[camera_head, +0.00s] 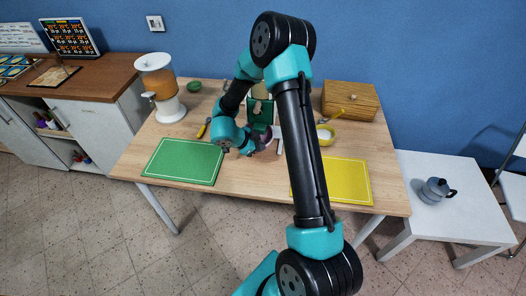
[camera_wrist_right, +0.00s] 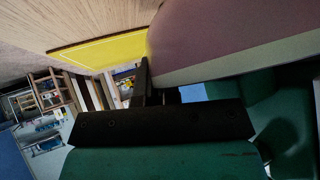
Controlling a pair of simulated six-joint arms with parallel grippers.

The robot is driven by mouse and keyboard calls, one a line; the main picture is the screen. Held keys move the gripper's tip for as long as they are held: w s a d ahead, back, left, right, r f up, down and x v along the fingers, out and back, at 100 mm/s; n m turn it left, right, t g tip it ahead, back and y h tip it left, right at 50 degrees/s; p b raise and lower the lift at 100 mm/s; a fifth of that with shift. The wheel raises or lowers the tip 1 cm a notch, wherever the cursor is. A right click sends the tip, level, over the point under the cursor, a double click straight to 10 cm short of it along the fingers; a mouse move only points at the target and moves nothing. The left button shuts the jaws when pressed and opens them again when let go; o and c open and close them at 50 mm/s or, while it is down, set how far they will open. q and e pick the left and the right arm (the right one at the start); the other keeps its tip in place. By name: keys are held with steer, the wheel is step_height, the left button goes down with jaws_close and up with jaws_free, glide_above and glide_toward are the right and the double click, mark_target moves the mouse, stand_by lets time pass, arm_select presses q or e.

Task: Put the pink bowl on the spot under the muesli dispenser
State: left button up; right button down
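The pink bowl (camera_head: 265,139) is dusky purple-pink and sits near the middle of the table, in front of a green dispenser (camera_head: 261,109) with beige contents. I take this one for the muesli dispenser; my arm partly hides it. My right gripper (camera_head: 250,146) reaches the bowl from its left side. In the right wrist view the bowl (camera_wrist_right: 225,40) fills the upper right, with its wall at the dark fingers (camera_wrist_right: 156,90). The fingers appear shut on that wall. The spot under the dispenser cannot be made out. My left gripper is out of view.
A dispenser with orange contents (camera_head: 156,78) stands at the back left. A green mat (camera_head: 184,162) lies front left and a yellow mat (camera_head: 350,182) front right. A yellow-handled utensil (camera_head: 202,130) lies left of my wrist.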

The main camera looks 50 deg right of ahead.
steer(key=shift+s+d, duration=0.2)
steer(key=shift+d, duration=0.3)
steer(key=shift+d+f, duration=0.2)
steer(key=shift+f, duration=1.55)
steer(key=shift+f, duration=0.1)
steer(key=c, duration=1.3)
jaws_free()
steer(key=shift+c, duration=0.2)
steer(key=v, duration=1.2)
steer(key=shift+s, duration=0.1)
